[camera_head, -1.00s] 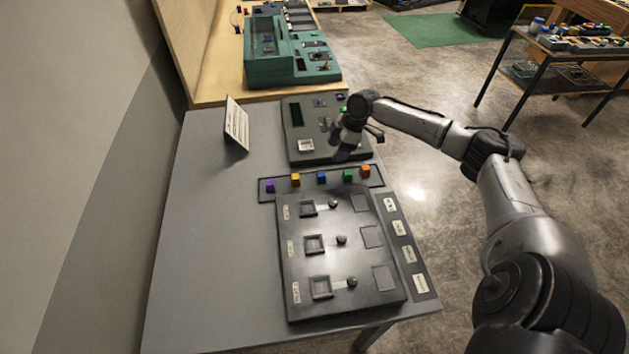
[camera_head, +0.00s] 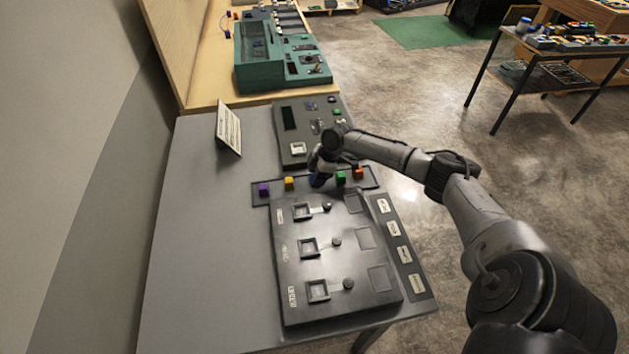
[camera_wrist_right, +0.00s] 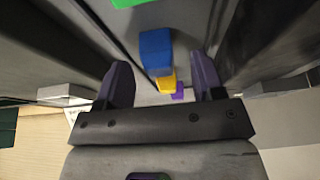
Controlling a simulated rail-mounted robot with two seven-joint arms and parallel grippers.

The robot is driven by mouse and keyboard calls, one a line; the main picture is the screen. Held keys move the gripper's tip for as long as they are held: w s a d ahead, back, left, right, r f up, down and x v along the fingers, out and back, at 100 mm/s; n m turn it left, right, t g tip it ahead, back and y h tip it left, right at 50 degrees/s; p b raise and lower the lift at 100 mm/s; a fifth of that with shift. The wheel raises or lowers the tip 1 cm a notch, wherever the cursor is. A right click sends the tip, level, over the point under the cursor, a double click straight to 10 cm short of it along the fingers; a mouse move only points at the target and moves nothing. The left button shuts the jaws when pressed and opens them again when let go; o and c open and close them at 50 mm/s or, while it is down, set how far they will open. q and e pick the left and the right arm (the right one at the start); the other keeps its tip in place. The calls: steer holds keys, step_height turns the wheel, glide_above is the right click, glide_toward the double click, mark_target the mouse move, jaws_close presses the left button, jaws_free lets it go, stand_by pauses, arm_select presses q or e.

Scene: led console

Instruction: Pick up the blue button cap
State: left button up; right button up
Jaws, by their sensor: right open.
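The blue button cap (camera_wrist_right: 156,50) shows in the right wrist view, ahead of the gap between the open fingers of my right gripper (camera_wrist_right: 162,72). In the head view my right gripper (camera_head: 319,177) is over the middle of the cap strip (camera_head: 304,188) and mostly hides the blue cap there. I see no contact between fingers and cap. My left gripper is in neither view.
A green cap (camera_head: 341,177) and an orange cap (camera_head: 358,173) stand right of the gripper. A yellow cap (camera_head: 289,184) and a purple cap (camera_head: 263,190) stand left. The console panel (camera_head: 335,270) lies in front, a grey console (camera_head: 291,147) behind.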

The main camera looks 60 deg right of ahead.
steer(key=shift+f, duration=0.15)
steer(key=shift+c, duration=0.3)
steer(key=c, duration=0.9)
steer(key=shift+c, duration=0.2)
